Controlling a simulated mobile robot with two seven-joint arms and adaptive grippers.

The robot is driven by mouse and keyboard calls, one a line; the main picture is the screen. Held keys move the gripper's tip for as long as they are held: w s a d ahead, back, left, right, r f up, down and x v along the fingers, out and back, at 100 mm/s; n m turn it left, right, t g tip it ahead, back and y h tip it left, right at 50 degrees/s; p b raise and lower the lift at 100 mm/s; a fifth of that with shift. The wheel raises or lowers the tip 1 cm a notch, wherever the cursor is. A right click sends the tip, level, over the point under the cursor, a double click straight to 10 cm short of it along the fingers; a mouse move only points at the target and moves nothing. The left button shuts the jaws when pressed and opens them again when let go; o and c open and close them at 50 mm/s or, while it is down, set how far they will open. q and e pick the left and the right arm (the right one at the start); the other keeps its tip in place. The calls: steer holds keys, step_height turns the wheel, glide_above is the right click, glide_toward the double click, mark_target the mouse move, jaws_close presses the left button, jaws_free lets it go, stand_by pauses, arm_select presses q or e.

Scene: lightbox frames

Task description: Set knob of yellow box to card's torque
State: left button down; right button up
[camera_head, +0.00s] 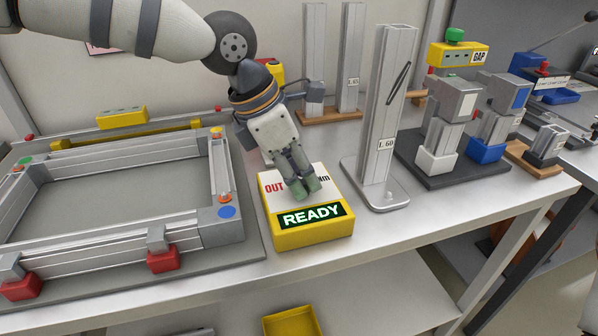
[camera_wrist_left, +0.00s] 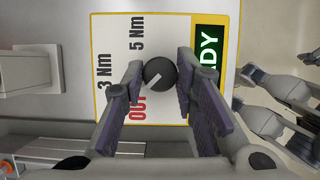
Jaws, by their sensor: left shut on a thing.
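The yellow box (camera_head: 313,236) stands near the table's front edge, with a white top and a green READY display (camera_head: 310,216). In the left wrist view its dark round knob (camera_wrist_left: 160,73) has a pale pointer line slanting down-left, towards the red OUT mark (camera_wrist_left: 138,107). The marks 3 Nm (camera_wrist_left: 104,71) and 5 Nm (camera_wrist_left: 137,34) are also printed there. My left gripper (camera_head: 301,190) points down onto the box and is shut on the knob. Grey parts that look like my right gripper (camera_wrist_left: 283,92) show at that view's right; its state is unclear. I see no readable torque card.
A framed fixture (camera_head: 105,190) with red clamps lies to the left. A grey upright profile (camera_head: 388,115) labelled L 60 stands close right of the box. Farther right is a dark plate with blocks (camera_head: 440,165). A yellow bin (camera_head: 292,322) is below the table.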

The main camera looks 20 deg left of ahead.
arm_select(q)
steer(key=m, duration=0.2)
steer(key=m+g, duration=0.1)
steer(key=m, duration=0.1)
steer(key=shift+w+f+h+b, duration=0.15)
steer(key=shift+h+b, duration=0.15)
steer(key=shift+b, duration=0.05)
steer(key=shift+m+g+b, duration=0.45)
steer(key=shift+m+g, duration=0.75)
steer(key=shift+m, duration=1.3)
arm_select(e)
steer(key=shift+s+f+g, duration=0.4)
steer(key=shift+s+f, duration=0.65)
steer(key=shift+s, duration=0.05)
arm_select(q)
steer(key=c, duration=1.3)
jaws_free()
steer(key=shift+r, duration=0.2)
steer(key=v, duration=1.2)
steer(key=shift+w+f, duration=0.1)
